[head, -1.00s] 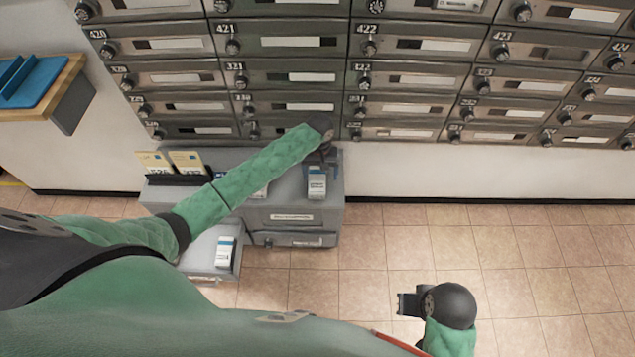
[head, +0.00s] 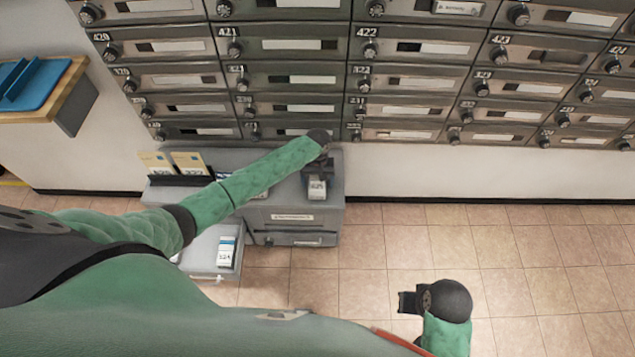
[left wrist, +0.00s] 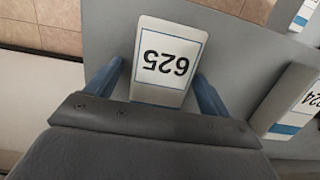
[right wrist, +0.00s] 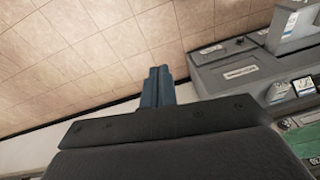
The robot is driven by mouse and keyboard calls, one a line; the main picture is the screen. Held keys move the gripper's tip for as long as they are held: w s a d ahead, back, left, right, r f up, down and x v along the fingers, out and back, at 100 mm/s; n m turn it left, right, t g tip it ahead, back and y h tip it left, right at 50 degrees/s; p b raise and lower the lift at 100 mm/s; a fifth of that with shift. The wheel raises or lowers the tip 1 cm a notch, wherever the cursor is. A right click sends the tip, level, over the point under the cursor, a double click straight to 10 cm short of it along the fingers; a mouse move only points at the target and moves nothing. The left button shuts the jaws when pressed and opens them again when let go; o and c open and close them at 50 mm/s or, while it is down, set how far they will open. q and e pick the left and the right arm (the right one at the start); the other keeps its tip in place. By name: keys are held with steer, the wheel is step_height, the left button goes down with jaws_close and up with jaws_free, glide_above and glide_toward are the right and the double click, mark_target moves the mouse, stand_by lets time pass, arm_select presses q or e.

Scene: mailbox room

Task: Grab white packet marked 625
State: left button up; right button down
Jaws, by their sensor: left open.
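The white packet marked 625 (left wrist: 168,62) has a blue band and stands on the grey cabinet top, between the fingers of my left gripper (left wrist: 165,88) in the left wrist view. The fingers are open, one on each side of it; I cannot tell whether either touches it. In the head view the packet (head: 317,188) shows just below my left gripper (head: 318,168), its upper part covered by the gripper. My right gripper (head: 405,302) is over the floor, away from the packet. In the right wrist view its fingers (right wrist: 157,85) are together with nothing between them.
The grey cabinet (head: 290,222) stands under a wall of numbered mailboxes (head: 300,80). Another white packet (head: 226,252) lies in its open drawer (head: 207,270). Yellow packets (head: 188,163) stand in a dark holder at the left. The tiled floor (head: 500,260) at right is clear.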

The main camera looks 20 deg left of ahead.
arm_select(q)
steer(key=c, duration=1.1)
steer(key=shift+c, duration=0.2)
